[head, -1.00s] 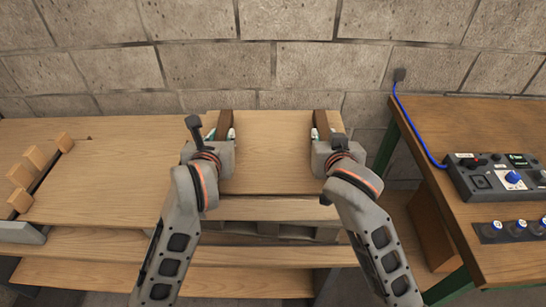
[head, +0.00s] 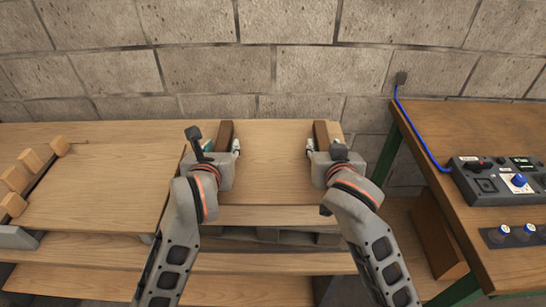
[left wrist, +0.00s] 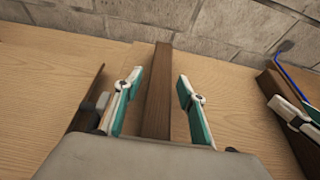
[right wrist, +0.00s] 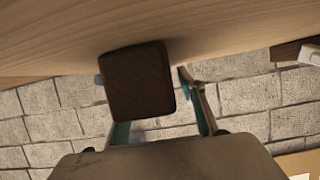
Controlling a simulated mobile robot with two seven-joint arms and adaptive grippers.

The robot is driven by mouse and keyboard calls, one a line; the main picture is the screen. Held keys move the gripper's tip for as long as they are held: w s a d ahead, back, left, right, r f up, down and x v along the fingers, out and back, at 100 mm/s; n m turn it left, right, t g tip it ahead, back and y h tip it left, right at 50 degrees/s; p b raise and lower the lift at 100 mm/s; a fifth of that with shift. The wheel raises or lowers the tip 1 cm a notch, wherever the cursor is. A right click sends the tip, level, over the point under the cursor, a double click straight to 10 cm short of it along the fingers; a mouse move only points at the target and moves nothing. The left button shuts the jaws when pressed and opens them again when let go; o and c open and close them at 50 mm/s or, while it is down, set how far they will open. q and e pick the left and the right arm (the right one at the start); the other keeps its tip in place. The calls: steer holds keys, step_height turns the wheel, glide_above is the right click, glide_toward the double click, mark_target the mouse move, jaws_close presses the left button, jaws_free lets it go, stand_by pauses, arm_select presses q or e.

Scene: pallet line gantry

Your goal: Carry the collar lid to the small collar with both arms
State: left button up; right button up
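The collar lid (head: 272,165) is a pale wooden panel with a dark brown batten along each side. It lies flat at the middle of the head view. My left gripper (head: 222,146) is open around the left batten (head: 226,130); the left wrist view shows this batten (left wrist: 156,95) between the fingers with a gap on both sides. My right gripper (head: 322,147) is open at the right batten (head: 321,130); in the right wrist view the batten's end (right wrist: 138,80) shows between spread fingers, partly hiding one. A pale wooden face (head: 270,216) shows under the lid; I cannot tell whether it is the small collar.
A wooden surface (head: 95,195) with several small blocks (head: 30,160) is to the left. A bench (head: 450,130) with a control box (head: 490,182), knobs and a blue cable stands to the right. A block wall (head: 300,70) closes the back.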

arm_select(q)
steer(key=v, duration=1.1)
steer(key=shift+s+r, duration=0.1)
steer(key=shift+s, duration=0.15)
steer(key=shift+s+r, duration=0.1)
arm_select(e)
steer(key=shift+v, duration=3.85)
